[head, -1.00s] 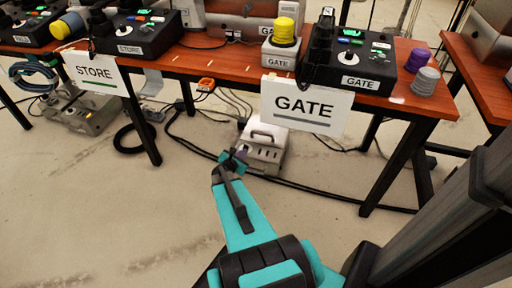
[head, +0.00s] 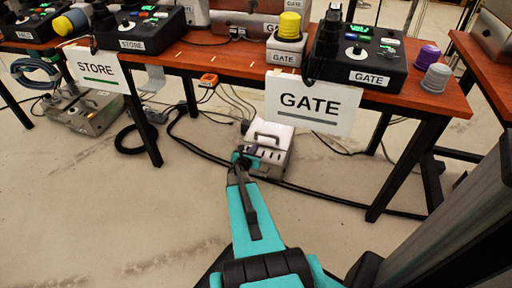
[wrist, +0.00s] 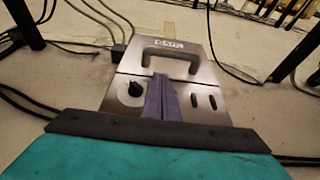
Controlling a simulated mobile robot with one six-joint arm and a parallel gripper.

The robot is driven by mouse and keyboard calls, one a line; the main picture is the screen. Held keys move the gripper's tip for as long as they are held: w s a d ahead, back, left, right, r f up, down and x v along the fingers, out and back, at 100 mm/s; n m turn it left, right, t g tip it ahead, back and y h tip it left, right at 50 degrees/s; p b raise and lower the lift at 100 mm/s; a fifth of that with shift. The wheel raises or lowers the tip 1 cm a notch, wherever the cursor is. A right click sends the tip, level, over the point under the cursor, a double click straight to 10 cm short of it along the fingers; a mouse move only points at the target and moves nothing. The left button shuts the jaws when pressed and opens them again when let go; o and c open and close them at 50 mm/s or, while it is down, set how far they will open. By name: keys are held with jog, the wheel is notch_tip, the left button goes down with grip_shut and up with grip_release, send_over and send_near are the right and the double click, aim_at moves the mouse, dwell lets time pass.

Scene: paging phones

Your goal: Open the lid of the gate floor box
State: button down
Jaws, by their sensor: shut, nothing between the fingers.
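The gate floor box (head: 270,150) is a metal box on the floor under the table, below the GATE sign. In the wrist view the gate floor box (wrist: 190,80) shows a lid with a raised handle (wrist: 171,52), a label behind it, a black knob on the left and dark slots on the right. The lid looks shut. My gripper (head: 245,156) is at the near edge of the box in the head view. In the wrist view my gripper's purple fingers (wrist: 160,95) are together and empty, pointing toward the handle. I cannot tell whether they touch the box.
The GATE sign (head: 311,103) hangs from the table edge above the box. A table leg (head: 395,168) stands to the right. Black cables (head: 205,150) run along the floor around the box. The STORE floor box (head: 85,110) is at the left.

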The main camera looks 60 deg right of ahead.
aim_at(259, 141)
jog(key=shift+b+x, duration=1.35)
jog(key=shift+x, duration=3.5)
jog(key=shift+a, duration=0.25)
jog(key=shift+d+r, duration=0.1)
jog(key=shift+d, duration=0.1)
jog(key=shift+w+r+p, duration=0.1)
jog(key=shift+r+p, duration=0.1)
jog(key=shift+p, duration=0.25)
